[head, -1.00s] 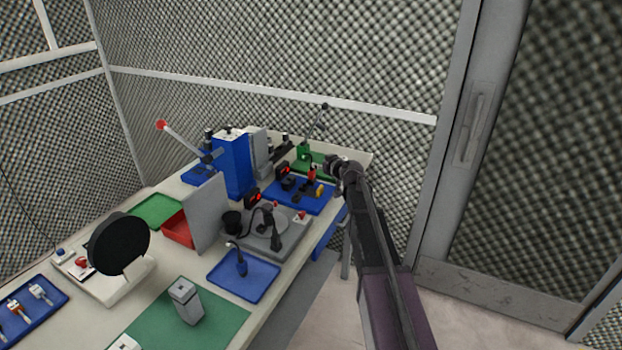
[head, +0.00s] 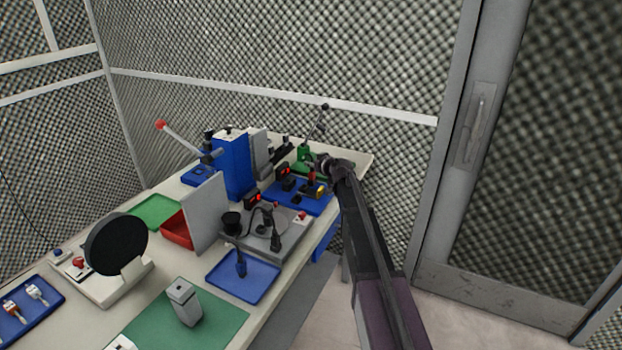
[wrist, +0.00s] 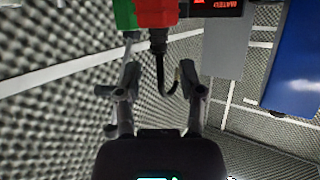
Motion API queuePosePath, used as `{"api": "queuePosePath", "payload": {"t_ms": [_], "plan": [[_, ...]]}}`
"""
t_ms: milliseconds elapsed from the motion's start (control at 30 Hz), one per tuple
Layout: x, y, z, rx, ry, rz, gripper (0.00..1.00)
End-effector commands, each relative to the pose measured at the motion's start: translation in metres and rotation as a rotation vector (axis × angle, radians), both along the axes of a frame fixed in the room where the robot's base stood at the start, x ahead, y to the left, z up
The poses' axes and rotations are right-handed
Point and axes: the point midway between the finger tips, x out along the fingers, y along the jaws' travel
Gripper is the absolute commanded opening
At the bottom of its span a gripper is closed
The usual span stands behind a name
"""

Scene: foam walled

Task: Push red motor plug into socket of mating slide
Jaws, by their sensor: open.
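The red motor plug (wrist: 156,12) shows at the top of the wrist view, with a black collar and a black cable hanging from it. In the head view a small red part, likely this plug (head: 311,176), stands at the blue tray (head: 306,208), left of my gripper (head: 326,164). In the wrist view my gripper (wrist: 159,72) is open, its fingers on either side of the cable, with the red body beyond the fingertips. A green part (wrist: 126,14) adjoins the plug. The socket is not clearly visible.
A dark display with red lettering (wrist: 218,5) is beside the plug. The bench also holds a blue press (head: 233,165), a grey fixture plate (head: 290,238) and a nearer blue tray (head: 262,284).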

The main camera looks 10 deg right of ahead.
Motion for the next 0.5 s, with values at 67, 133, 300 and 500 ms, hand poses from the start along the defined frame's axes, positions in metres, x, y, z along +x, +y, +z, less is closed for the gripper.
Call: {"api": "queuePosePath", "payload": {"t_ms": [67,133,300,500], "plan": [[0.0077,0.0023,-0.0038,0.0,0.0,0.0,0.5],[0.0098,0.0033,-0.0044,0.0,0.0,0.0,0.5],[0.0099,0.0035,-0.0039,0.0,0.0,0.0,0.5],[0.0096,0.0032,-0.0039,0.0,0.0,0.0,0.5]]}}
